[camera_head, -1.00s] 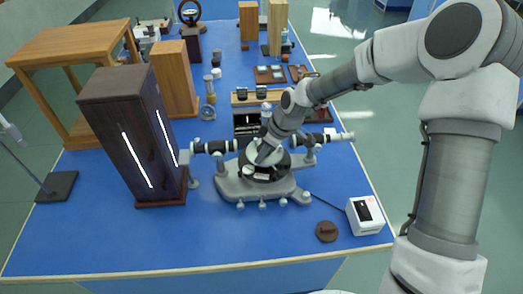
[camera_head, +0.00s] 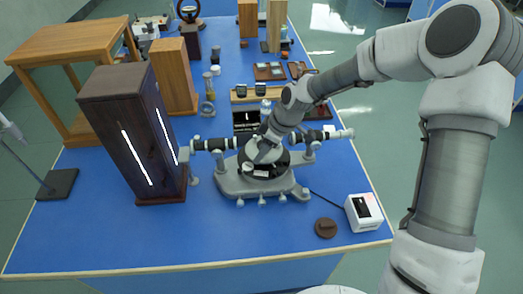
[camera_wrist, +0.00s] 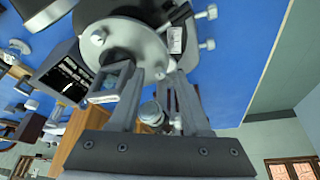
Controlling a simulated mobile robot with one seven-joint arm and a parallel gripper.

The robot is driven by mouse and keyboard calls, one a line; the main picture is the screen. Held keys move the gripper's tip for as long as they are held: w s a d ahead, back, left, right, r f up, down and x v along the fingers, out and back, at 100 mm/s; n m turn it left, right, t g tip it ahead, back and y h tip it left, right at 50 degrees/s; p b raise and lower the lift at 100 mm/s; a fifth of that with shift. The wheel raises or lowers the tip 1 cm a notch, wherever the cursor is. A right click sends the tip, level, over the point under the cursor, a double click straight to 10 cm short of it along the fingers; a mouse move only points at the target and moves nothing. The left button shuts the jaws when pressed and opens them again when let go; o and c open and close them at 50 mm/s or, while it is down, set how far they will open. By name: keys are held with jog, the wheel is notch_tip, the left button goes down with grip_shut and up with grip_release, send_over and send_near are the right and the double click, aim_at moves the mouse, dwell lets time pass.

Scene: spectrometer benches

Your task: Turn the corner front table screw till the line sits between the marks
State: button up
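The spectrometer (camera_head: 262,184) stands mid-table in the head view, with a round dark table on its grey base. My gripper (camera_head: 258,158) is over that round table from above, and its fingertips are hard to make out there. In the wrist view my gripper (camera_wrist: 154,82) has its two fingers apart, pointing at the grey round table part (camera_wrist: 125,42). A small rounded metal knob (camera_wrist: 152,112) shows between the fingers; I cannot tell whether they touch it. Which table screw is the corner front one is not clear. A dark display (camera_head: 247,119) behind the spectrometer shows a small white mark; it also shows in the wrist view (camera_wrist: 66,74).
A tall dark lamp box (camera_head: 137,150) with lit slits stands left of the spectrometer. A white box (camera_head: 363,212) with a dark screen and a brown disc (camera_head: 325,227) are at the front right. The front left of the blue table (camera_head: 90,238) is clear.

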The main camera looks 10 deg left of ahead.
jog(key=p+v, duration=0.1)
jog(key=v, duration=1.6)
jog(key=shift+r, duration=0.25)
